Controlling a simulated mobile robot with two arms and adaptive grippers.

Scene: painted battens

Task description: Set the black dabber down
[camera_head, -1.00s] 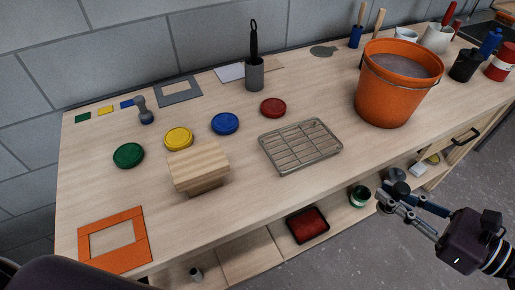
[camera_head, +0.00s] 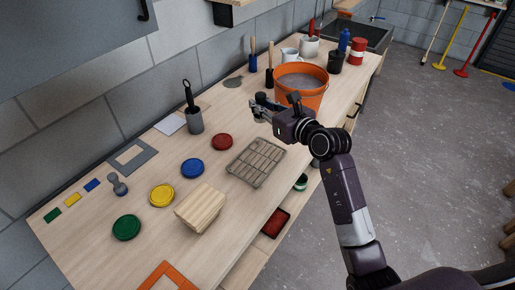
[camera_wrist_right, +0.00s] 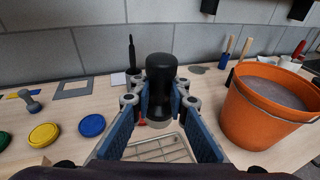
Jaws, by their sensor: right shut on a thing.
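My right gripper (camera_wrist_right: 159,100) is shut on the black dabber (camera_wrist_right: 160,72), which stands upright between the blue finger pads in the right wrist view. A paler foot shows below the fingers. In the head view the right gripper (camera_head: 263,108) hangs over the bench (camera_head: 140,210), behind the wire rack and left of the orange bucket. There the dabber is small and mostly hidden by the fingers. The gap between it and the bench top is hard to judge. My left gripper is out of view.
A wire rack (camera_head: 256,162) lies in front of the gripper. An orange bucket (camera_head: 308,82) stands close on the right. Red (camera_head: 222,142), blue (camera_head: 192,168), yellow (camera_head: 162,195) and green (camera_head: 127,227) lids and a grey dabber (camera_head: 118,184) are to the left.

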